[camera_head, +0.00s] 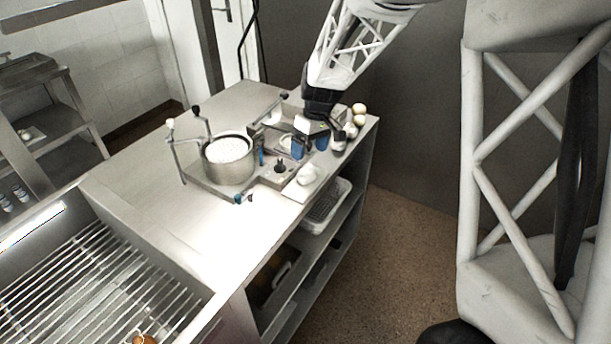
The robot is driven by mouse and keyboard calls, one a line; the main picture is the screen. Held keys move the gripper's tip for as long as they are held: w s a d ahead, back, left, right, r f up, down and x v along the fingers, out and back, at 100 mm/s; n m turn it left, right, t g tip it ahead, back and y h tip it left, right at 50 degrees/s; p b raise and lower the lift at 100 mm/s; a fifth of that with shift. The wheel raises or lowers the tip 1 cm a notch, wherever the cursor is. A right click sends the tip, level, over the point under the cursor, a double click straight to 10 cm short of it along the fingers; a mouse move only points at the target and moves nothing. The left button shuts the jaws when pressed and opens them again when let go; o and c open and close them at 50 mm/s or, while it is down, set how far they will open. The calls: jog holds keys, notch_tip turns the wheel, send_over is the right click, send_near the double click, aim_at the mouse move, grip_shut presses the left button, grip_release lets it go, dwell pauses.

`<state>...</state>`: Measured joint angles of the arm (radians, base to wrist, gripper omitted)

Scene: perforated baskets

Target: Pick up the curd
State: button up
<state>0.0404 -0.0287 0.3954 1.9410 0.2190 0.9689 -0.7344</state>
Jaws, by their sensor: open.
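A white rounded lump (307,174), which looks like the curd, lies on a flat white board (293,194) near the right edge of the steel table. My gripper (310,146) hangs above the table's far right part, with its blue-tipped fingers apart. It is just behind and above the white lump in the picture, and I see nothing between the fingers. I cannot tell its exact height over the table.
A steel pot (229,170) with a white perforated top stands on the steel table (140,185), with upright metal rods around it. Small pale round items (358,109) sit at the far right corner. A light bin (325,212) is on the shelf below. The table's left part is clear.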

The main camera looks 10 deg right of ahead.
aim_at(306, 169)
jog(key=shift+x, duration=1.2)
jog(key=shift+x, duration=2.6)
jog(key=shift+a, duration=0.1)
jog(key=c, duration=1)
jog(key=shift+r, duration=0.15)
jog(key=shift+c, duration=0.2)
jog(key=shift+v, duration=0.9)
jog(key=shift+s+a+r, duration=0.15)
jog(key=shift+s+r, duration=0.3)
jog(key=shift+r, duration=0.4)
jog(key=s+r, duration=0.1)
jog(key=s, duration=1.4)
jog(key=shift+s+d+r, duration=0.2)
jog(key=shift+d, duration=0.05)
